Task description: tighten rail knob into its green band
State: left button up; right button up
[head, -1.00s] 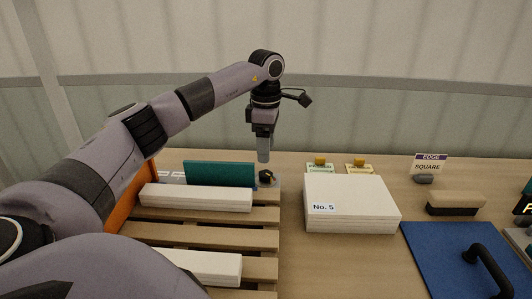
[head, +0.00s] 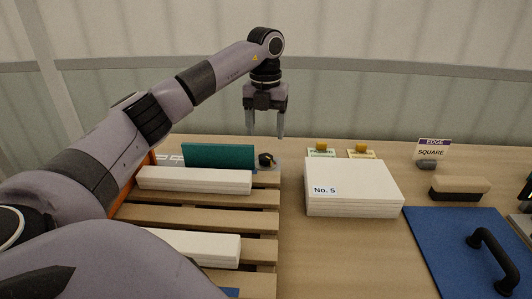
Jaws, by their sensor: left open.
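The rail knob (head: 266,160) is a small black knob at the back of the wooden pallet, just right of a teal upright board (head: 219,156). A yellowish mark shows on it. I cannot make out a green band at this size. My left gripper (head: 266,135) points straight down above the knob, its two grey fingers apart and empty. The fingertips look a little above or behind the knob, and I cannot tell the exact gap. My right gripper is not in view.
White boards (head: 194,180) lie on the slatted pallet (head: 195,217). A white stack marked No. 5 (head: 360,183) stands to the right. Beyond are a blue board with a black handle (head: 450,250), a brush-like block (head: 459,188) and an EDGE SQUARE sign (head: 433,149).

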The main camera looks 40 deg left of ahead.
aim_at(265, 156)
pick_arm(q)
jog(key=shift+f, duration=3.6)
